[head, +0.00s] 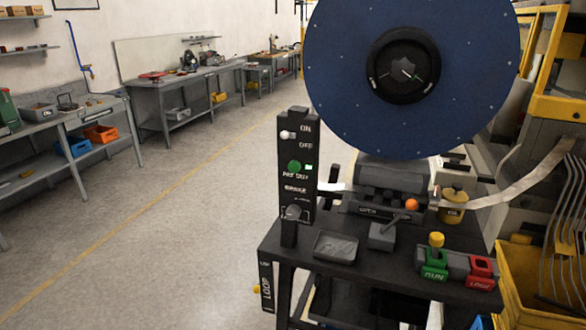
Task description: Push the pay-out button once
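The pay-out button is a round green button (294,167) on an upright black control panel (289,237), just above the label "PAY OUT". Lower down is a grey knob (293,212). Nothing covers the button in the head view. Neither of my grippers shows.
A black bench (300,245) carries a grey tray (336,247), a lever with an orange ball (411,204), and a green RUN block (435,264) beside a red one (481,269). A large blue disc (330,60) hangs above. The floor left of the panel is clear.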

